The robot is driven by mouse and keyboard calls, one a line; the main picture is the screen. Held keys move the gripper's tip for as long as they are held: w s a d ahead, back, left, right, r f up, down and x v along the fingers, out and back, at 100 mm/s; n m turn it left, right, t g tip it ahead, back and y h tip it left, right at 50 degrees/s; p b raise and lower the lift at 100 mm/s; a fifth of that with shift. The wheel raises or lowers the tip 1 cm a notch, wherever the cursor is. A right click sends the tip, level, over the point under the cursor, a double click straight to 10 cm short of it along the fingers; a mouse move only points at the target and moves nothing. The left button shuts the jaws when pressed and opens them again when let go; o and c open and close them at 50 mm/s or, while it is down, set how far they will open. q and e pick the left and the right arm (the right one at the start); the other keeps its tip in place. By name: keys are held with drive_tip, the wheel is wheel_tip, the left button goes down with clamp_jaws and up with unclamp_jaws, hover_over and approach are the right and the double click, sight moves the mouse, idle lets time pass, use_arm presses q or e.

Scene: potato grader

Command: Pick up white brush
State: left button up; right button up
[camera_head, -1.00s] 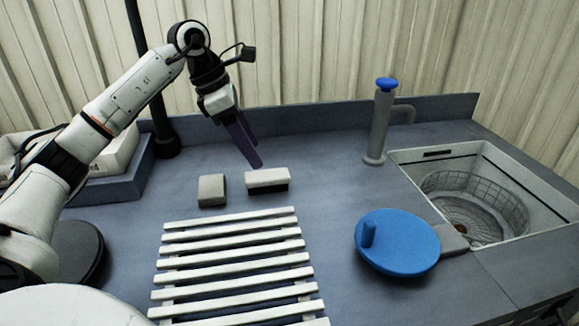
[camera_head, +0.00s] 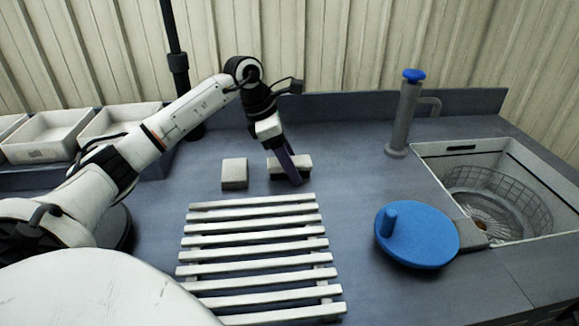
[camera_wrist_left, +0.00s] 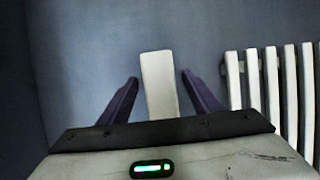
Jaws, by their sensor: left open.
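The white brush (camera_head: 304,162) is a white block with dark bristles beneath it, lying on the grey-blue counter behind the slatted rack. My left gripper (camera_head: 293,178) is low over it, and its purple fingers hide part of the brush. In the left wrist view the brush (camera_wrist_left: 158,80) shows as a long white block between the two open fingers (camera_wrist_left: 160,79), with a gap on each side. The gripper is open and does not hold the brush. My right gripper is not in view.
A grey-beige block (camera_head: 235,173) lies left of the brush. The white slatted rack (camera_head: 258,247) is in front. A blue disc with a knob (camera_head: 420,240), a grey post with a blue top (camera_head: 405,115) and a basin (camera_head: 500,190) are right. White trays (camera_head: 52,137) stand left.

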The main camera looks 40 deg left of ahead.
use_arm(q)
drive_tip(key=shift+f, duration=0.15)
drive_tip(key=c, duration=1.2)
wheel_tip(320, 180, up, 10)
drive_tip(key=shift+r, duration=0.2)
